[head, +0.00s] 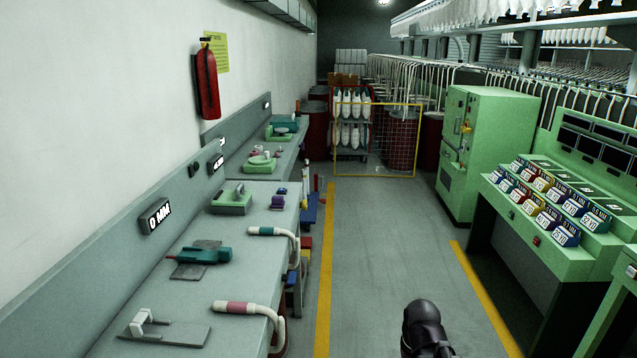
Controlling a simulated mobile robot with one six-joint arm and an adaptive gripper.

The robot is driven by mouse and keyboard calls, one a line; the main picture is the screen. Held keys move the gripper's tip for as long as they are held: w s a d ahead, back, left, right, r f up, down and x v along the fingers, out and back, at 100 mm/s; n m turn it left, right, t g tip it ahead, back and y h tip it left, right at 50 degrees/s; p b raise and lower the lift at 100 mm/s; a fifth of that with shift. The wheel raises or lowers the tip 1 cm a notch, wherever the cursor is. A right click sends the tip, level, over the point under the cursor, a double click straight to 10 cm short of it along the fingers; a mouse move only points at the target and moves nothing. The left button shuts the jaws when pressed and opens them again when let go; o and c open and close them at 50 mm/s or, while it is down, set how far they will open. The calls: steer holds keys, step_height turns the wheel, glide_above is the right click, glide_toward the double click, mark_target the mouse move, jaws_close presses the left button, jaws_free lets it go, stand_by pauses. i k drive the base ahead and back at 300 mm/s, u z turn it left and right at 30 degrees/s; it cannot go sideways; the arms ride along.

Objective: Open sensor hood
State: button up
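I cannot make out which thing is the sensor hood; no part in view is plainly a hood. A long grey workbench (258,215) along the left wall carries several small devices. A white bracket on a dark plate (165,332) is nearest, then a teal device (205,256) on a grey plate, then a green box with a handle (231,201). A dark rounded part of my own arm (424,325) rises at the bottom, right of the bench and apart from it. My gripper's fingers do not show.
A green console (540,225) with rows of coloured blocks and a green cabinet (486,150) stand at right. Curved pipes with pink (236,307) and teal (266,231) sleeves overhang the bench edge. A yellow-framed mesh gate (377,139) stands ahead. The aisle floor between yellow lines is clear.

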mark_target(239, 196)
steer(key=u, duration=0.1)
steer(key=i, duration=1.6)
steer(key=u, duration=0.1)
